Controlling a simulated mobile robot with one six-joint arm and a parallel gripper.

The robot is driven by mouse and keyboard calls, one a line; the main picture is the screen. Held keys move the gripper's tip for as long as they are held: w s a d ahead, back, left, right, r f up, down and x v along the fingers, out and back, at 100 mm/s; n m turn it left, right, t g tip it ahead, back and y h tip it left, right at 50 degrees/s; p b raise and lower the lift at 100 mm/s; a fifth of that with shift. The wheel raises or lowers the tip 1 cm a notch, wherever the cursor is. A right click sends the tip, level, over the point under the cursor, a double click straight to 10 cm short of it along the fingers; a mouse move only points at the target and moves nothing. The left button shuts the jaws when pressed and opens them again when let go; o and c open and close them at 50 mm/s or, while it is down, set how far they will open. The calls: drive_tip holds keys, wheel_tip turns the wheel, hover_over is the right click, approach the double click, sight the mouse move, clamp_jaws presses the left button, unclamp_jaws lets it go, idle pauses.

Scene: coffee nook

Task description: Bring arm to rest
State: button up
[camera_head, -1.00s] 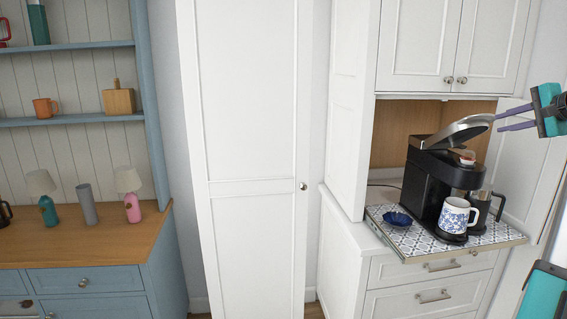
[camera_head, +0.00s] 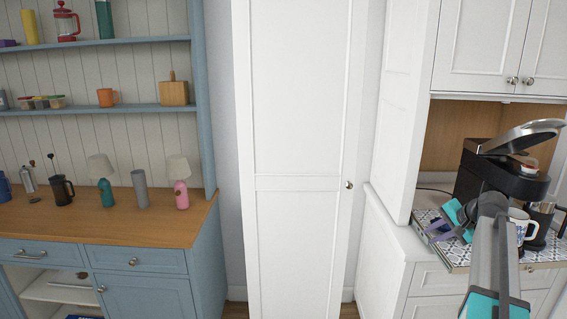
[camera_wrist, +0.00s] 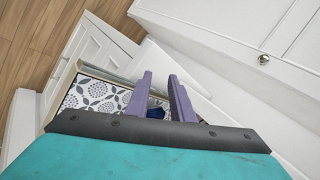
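My gripper (camera_head: 432,232) is in front of the coffee cabinet in the head view, at the left end of the patterned pull-out tray. In the wrist view, the two purple fingers of my gripper (camera_wrist: 160,76) are apart with nothing held between them. The patterned tray (camera_wrist: 83,101) lies beyond them, and a dark blue dish (camera_wrist: 156,113) shows partly between the fingers. My arm crosses the right of the head view and hides part of the tray and mug.
The black coffee machine (camera_head: 480,176) has its lid raised. A blue-and-white mug (camera_head: 518,222) stands at its front. A tall white door (camera_head: 300,130) is in the middle. A blue hutch (camera_head: 150,262) with lamps and several items stands at left.

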drive_tip(key=s+a+f+n+g, duration=0.3)
drive_tip(key=s+a+f+n, duration=0.1)
drive_tip(key=a+f, duration=0.9)
drive_tip(key=s+a+f+n+g, duration=0.25)
drive_tip(key=s+a+f, duration=0.25)
drive_tip(key=a+f, duration=0.8)
drive_tip(key=s+a+f+n+g+h, duration=0.2)
drive_tip(key=s+a+f+n, duration=0.4)
drive_tip(key=s+a+f, duration=0.6)
drive_tip(key=s+f+g, duration=0.2)
drive_tip(key=s+f, duration=0.3)
drive_tip(key=s, duration=0.3)
drive_tip(key=s+d+f+g, duration=0.1)
drive_tip(key=s+f+g, duration=0.1)
drive_tip(key=s+f, duration=0.4)
drive_tip(key=s+f+g, duration=0.2)
drive_tip(key=s+f, duration=0.4)
drive_tip(key=s, duration=0.6)
drive_tip(key=shift+s+d+f, duration=0.15)
clamp_jaws()
